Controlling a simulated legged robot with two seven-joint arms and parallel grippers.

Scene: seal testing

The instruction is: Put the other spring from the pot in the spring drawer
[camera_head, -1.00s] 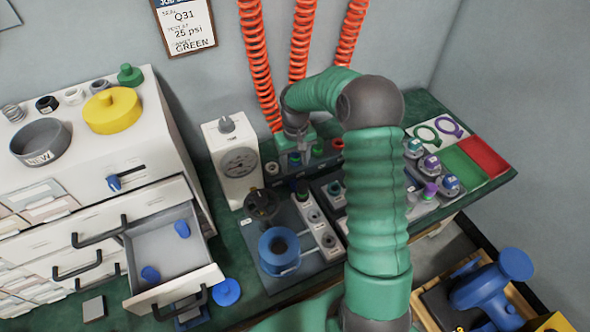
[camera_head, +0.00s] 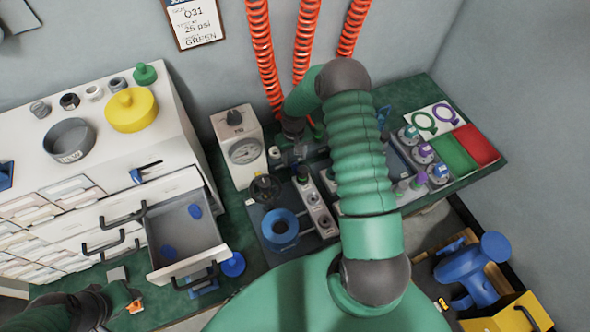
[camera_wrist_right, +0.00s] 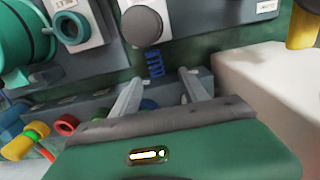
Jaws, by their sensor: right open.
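My right gripper (camera_wrist_right: 160,95) is open, with its two grey fingers apart in the right wrist view. A small blue coil spring (camera_wrist_right: 154,63) shows just beyond the fingertips, beside a grey round part (camera_wrist_right: 142,25). Nothing is clearly gripped. In the head view my right arm hides most of the gripper at the back of the bench. An open drawer (camera_head: 190,240) in the white cabinet holds two small blue items (camera_head: 195,211); I cannot tell their shape. A blue pot (camera_head: 279,228) stands on the bench fixture. My left gripper (camera_head: 128,298) is at the lower left, its fingers unclear.
A grey ring-shaped container (camera_head: 69,139) and a yellow weight-like part (camera_head: 131,110) stand on the cabinet. A gauge box (camera_head: 240,148) is right of the cabinet. Orange coiled hoses (camera_head: 262,60) hang behind. Green (camera_head: 452,153) and red (camera_head: 476,143) trays lie at the right.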

